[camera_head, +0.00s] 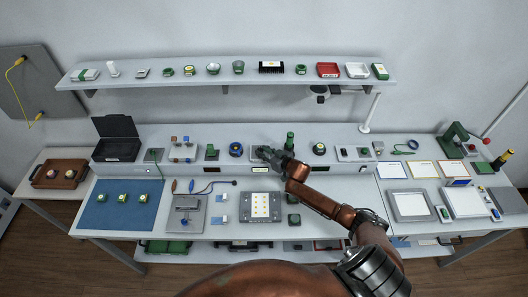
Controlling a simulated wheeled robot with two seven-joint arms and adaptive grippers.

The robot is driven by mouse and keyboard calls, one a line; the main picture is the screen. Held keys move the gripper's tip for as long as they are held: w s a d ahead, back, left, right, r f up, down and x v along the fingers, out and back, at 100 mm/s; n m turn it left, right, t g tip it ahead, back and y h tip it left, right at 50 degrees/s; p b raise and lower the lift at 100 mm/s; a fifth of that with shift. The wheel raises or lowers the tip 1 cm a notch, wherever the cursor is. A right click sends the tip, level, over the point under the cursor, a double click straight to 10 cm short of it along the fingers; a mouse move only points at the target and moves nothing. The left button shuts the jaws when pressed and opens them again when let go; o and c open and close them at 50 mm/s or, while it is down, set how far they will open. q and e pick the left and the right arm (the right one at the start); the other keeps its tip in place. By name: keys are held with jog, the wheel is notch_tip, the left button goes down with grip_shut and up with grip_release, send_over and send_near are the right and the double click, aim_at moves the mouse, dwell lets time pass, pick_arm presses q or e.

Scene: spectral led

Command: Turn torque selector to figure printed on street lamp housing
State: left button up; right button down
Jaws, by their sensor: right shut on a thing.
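My right gripper (268,154) reaches in from the lower right to the raised ledge at the back of the bench. It is shut on a small part there, at a light plate (254,154). The gripper hides most of that part; its place fits the torque selector, but I cannot read its setting. A small lit display (260,169) is on the ledge front just below. A grey panel with yellow LEDs (261,207), likely the street lamp housing, lies on the bench in front. Its printed figure is too small to read. My left gripper is not in view.
On the ledge, a blue round part (236,149) stands left of the gripper, a green upright part (290,140) close on its right. A blue mat (100,218) with several small lamps lies left. A shelf (230,78) with small parts hangs above.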

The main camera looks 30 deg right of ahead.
jog(key=shift+w+n+y+b, duration=0.1)
jog(key=shift+n+y+b, duration=0.2)
jog(key=shift+n+y, duration=0.4)
jog(key=shift+n+g+y+b, duration=0.3)
jog(key=shift+n+y+b, duration=0.45)
jog(key=shift+b, duration=0.2)
jog(key=shift+y+b, duration=0.35)
jog(key=shift+y, duration=0.2)
jog(key=c, duration=1.7)
grip_release()
jog(key=shift+d, duration=0.1)
jog(key=shift+o, duration=0.4)
jog(key=shift+d, duration=0.1)
